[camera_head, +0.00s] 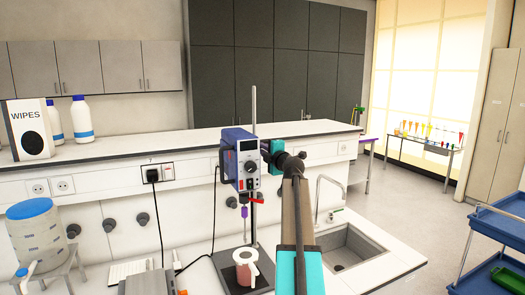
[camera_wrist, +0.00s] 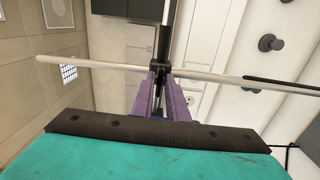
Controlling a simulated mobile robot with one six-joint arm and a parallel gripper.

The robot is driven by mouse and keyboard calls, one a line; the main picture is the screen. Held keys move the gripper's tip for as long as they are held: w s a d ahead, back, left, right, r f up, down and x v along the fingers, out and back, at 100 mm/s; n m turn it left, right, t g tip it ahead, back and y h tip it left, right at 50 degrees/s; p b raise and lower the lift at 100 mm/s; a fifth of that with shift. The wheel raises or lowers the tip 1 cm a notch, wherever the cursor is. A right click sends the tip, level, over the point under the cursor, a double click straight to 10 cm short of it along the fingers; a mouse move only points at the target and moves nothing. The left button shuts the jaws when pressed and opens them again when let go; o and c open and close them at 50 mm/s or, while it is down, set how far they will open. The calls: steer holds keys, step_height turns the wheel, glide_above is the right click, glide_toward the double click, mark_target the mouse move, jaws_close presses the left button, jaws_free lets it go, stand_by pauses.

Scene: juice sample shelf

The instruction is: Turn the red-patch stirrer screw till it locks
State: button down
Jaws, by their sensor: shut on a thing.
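The blue overhead stirrer (camera_head: 238,158) hangs on an upright metal rod (camera_head: 254,108), with a display and knobs on its front. A small red part (camera_head: 256,200) shows at its lower right. My gripper (camera_wrist: 161,74) reaches in from the right at stirrer height; in the head view its fingers are hidden and only its teal body shows. In the wrist view its purple fingers are shut on a small black part at the clamp (camera_wrist: 160,67) on the rod (camera_wrist: 105,65), which I take to be the screw. No red patch shows there, and whether it is locked cannot be told.
A pink-red jug (camera_head: 245,270) stands on the dark stand base below the stirrer. A sink (camera_head: 350,243) with a tap is to the right. A raised white ledge runs behind, with a wipes box (camera_head: 28,130) at left. A blue cart (camera_head: 500,228) stands far right.

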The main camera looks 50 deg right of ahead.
steer(key=c, duration=1.8)
jaws_free()
steer(key=shift+s, duration=0.15)
steer(key=b+v, duration=0.4)
steer(key=v, duration=0.9)
steer(key=shift+s+a, duration=0.2)
steer(key=shift+s, duration=0.05)
steer(key=shift+f, duration=0.1)
